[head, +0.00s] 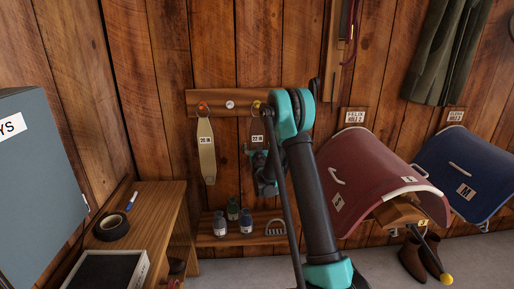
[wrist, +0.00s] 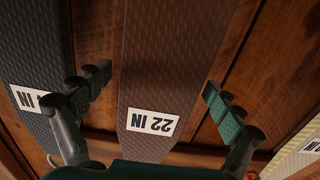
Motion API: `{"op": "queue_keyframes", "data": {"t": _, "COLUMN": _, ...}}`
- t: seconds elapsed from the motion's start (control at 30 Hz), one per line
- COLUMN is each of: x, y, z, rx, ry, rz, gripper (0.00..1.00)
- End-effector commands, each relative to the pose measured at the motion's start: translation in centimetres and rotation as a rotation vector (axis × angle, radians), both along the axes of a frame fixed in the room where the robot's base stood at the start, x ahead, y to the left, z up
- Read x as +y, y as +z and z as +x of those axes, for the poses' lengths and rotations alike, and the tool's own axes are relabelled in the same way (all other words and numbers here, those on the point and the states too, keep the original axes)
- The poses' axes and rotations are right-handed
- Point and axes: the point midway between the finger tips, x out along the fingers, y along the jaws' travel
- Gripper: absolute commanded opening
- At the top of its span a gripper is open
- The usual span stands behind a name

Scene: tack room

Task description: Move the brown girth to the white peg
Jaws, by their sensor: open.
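The brown girth (head: 257,132) hangs from the yellow peg (head: 256,105) on the wooden rack, its lower part hidden behind my arm. In the wrist view the brown girth (wrist: 165,60), labelled 22 IN, runs between my fingers. My gripper (wrist: 160,98) is open, with one finger on each side of the girth and gaps between. In the head view my gripper (head: 265,168) is at the girth's lower part, partly hidden by my arm. The white peg (head: 230,104) is bare, just left of the yellow peg.
A cream girth (head: 207,155), labelled 20 IN, hangs on the red peg (head: 202,107). A dark grey girth (wrist: 35,50) is close by my left finger in the wrist view. Bottles (head: 233,211) stand on a low shelf (head: 205,238). A red saddle cover (head: 375,185) is to the right.

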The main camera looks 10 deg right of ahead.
Motion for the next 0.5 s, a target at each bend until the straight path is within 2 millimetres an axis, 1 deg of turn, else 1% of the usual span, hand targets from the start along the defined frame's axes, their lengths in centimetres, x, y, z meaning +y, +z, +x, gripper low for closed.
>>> {"op": "queue_keyframes", "data": {"t": 0.07, "x": 0.00, "y": 0.00, "z": 0.00, "rx": 0.000, "ry": 0.000, "rz": 0.000, "gripper": 0.93}}
{"op": "queue_keyframes", "data": {"t": 0.17, "x": 0.00, "y": 0.00, "z": -0.01, "rx": 0.000, "ry": 0.000, "rz": 0.000, "gripper": 0.82}}
{"op": "queue_keyframes", "data": {"t": 0.5, "x": 0.01, "y": 0.00, "z": -0.02, "rx": 0.000, "ry": 0.000, "rz": 0.000, "gripper": 0.40}}
